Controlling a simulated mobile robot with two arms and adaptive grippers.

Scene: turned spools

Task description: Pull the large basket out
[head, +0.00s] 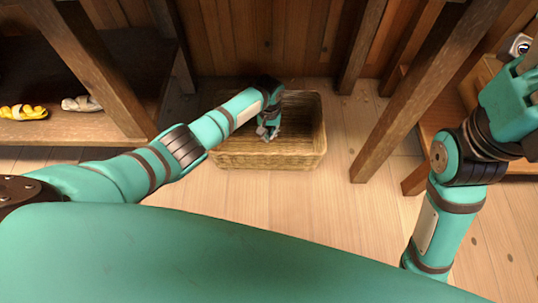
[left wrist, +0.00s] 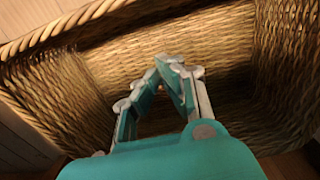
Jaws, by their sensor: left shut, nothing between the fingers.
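The large basket (head: 266,158) is a woven tan basket on the floor in the middle of the head view, between wooden posts and in front of a plank wall. It looks empty apart from my gripper. My left gripper (head: 268,135) reaches into its opening, with its fingers shut and nothing between them. In the left wrist view the fingers (left wrist: 166,64) come together at the tips inside the basket (left wrist: 198,42), in front of the woven inner wall. I cannot tell if they touch it. My right arm shows at the right, but its fingertips are out of view.
A wooden post (head: 408,95) rises close to the basket's right. At the left a low shelf (head: 50,131) holds a yellow item (head: 23,112) and a grey one (head: 82,103). The light plank floor (head: 340,205) in front of the basket is clear.

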